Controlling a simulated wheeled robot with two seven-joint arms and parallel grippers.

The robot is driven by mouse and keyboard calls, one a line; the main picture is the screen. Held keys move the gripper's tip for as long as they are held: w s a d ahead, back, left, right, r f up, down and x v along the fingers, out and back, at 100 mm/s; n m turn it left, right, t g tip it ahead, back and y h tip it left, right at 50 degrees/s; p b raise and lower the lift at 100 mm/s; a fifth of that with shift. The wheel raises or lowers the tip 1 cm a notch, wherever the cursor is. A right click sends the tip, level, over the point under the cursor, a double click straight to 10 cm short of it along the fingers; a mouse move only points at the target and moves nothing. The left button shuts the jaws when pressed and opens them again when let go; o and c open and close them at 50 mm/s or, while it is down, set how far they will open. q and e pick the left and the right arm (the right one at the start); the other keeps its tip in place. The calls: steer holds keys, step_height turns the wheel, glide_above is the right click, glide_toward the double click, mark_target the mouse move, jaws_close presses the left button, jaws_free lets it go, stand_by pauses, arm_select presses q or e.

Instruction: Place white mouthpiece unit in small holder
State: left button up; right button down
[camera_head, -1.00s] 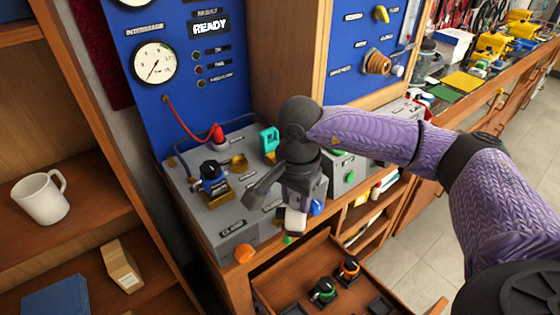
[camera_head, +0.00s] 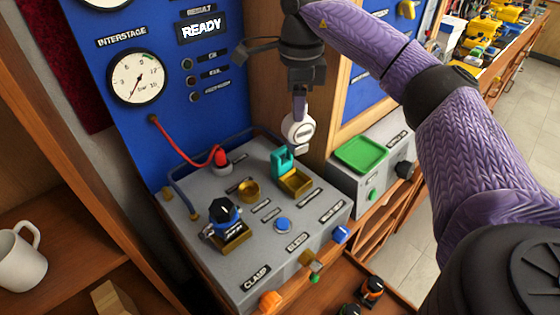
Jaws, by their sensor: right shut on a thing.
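My right gripper (camera_head: 301,103) points down and is shut on the white mouthpiece unit (camera_head: 298,130), a white round piece with a label. It is held in the air above the back right of the grey bench unit. Below it is a brass square holder (camera_head: 296,183) with a teal block (camera_head: 282,162) at its back edge. A small round brass holder (camera_head: 249,189) lies to the left, and it looks empty. I cannot tell from the picture which is the small holder. My left gripper is not in view.
A black and blue regulator part (camera_head: 223,214) sits in a brass holder at the front left. A red hose (camera_head: 184,146) runs from the blue panel to the bench. A green tray (camera_head: 361,154) is at the right. An open drawer with parts lies below.

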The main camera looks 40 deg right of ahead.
mark_target(296, 149)
steer(key=shift+w+f+n+b, duration=0.15)
steer(key=shift+n+b, duration=0.25)
steer(key=shift+n, duration=0.5)
steer(key=shift+s+a+f+n, duration=0.1)
steer(key=shift+s+f+n, duration=0.15)
steer(key=shift+n, duration=0.15)
step_height(296, 149, down, 9)
steer(key=shift+s+f+b, duration=0.1)
steer(key=shift+s+b, duration=0.05)
steer(key=shift+b, duration=0.95)
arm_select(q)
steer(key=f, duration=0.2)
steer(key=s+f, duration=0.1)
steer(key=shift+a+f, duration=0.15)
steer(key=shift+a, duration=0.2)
arm_select(e)
steer(key=shift+c, duration=1.7)
jaws_free()
steer(key=shift+f, duration=0.1)
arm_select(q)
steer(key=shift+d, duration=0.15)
